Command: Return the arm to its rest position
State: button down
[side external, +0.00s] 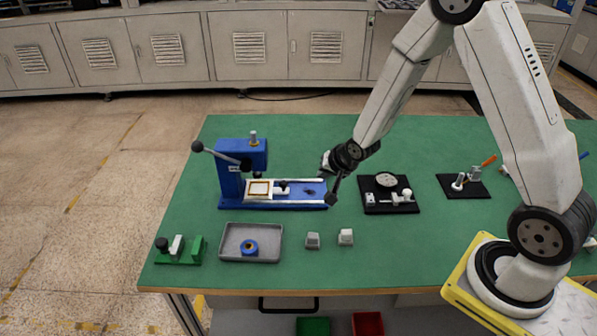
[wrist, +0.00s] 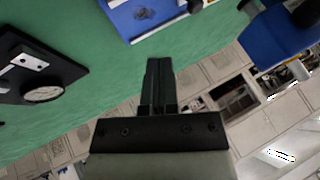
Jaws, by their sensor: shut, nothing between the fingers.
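My gripper (wrist: 158,85) shows in the wrist view with its two dark fingers together and nothing between them. In the side view my gripper (side external: 332,198) hangs above the green table (side external: 300,275), near the right end of a blue press fixture (side external: 230,203). The fixture's blue base also shows at the top of the wrist view (wrist: 147,14). A pale framed piece (side external: 259,189) sits on the fixture's slide. I cannot tell the exact gap between my fingertips and the fixture.
A black plate with a round dial (side external: 386,180) lies right of my gripper. A smaller black plate (side external: 463,187) is farther right.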

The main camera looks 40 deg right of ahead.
jog(key=s+a+r+n+g, duration=0.2)
jog(key=s+a+r+n, duration=0.1)
jog(key=s, duration=0.5)
jog(key=s+a+r+n+g, duration=0.2)
jog(key=s+a+r+n, duration=0.1)
jog(key=s+r+n, duration=0.3)
jog(key=s+n, duration=0.1)
jog(key=s, duration=0.1)
jog(key=shift+s+a+g+y, duration=0.15)
jog(key=shift+s+g+y, duration=0.15)
jog(key=shift+s, duration=0.05)
